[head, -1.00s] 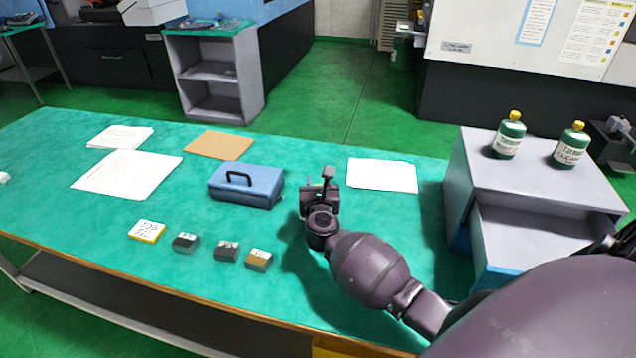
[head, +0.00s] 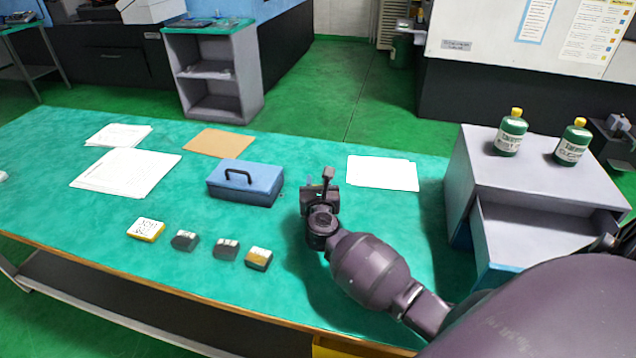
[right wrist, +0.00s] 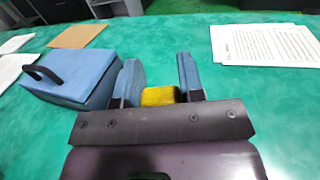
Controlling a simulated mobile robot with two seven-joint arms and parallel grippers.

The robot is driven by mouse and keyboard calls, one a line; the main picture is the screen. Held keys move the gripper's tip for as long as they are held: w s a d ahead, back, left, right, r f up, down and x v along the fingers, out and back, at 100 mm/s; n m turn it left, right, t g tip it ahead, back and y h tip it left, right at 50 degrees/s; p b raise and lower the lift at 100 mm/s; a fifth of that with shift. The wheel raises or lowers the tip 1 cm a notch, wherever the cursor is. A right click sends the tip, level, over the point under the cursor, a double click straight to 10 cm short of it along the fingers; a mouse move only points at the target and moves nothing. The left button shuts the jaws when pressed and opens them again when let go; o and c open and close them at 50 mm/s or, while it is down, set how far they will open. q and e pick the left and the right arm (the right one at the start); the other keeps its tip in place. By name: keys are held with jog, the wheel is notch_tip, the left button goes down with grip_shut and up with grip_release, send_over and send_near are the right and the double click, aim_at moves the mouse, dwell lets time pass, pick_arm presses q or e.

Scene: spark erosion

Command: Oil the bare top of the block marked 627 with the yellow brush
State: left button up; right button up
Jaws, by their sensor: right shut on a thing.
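My right gripper (head: 320,187) is above the table right of the blue box, shut on a yellow thing (right wrist: 160,96) that shows between its fingers in the right wrist view. It is likely the yellow brush, but its bristles are hidden. Three small blocks stand in a row near the front edge: a left dark one (head: 186,240), a middle dark one (head: 226,249) and a right one with a tan patch (head: 258,258). Their marks are too small to read, so I cannot tell which is 627. The gripper is behind and right of them, apart from them. My left gripper is not in view.
A yellow-edged white pad (head: 146,230) lies left of the blocks. A blue box (head: 246,185) with a black handle stands behind them. Papers (head: 383,174) lie at the back. A grey drawer cabinet (head: 532,180) with two green bottles stands at the right.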

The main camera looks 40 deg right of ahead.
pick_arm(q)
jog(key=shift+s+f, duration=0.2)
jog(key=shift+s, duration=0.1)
pick_arm(e)
jog(key=shift+f, duration=0.2)
dwell(0.5)
pick_arm(q)
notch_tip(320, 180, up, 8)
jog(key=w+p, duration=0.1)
jog(key=p, duration=0.5)
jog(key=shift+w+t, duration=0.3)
pick_arm(e)
notch_tip(320, 180, up, 7)
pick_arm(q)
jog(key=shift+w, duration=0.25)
pick_arm(e)
jog(key=shift+r, duration=0.1)
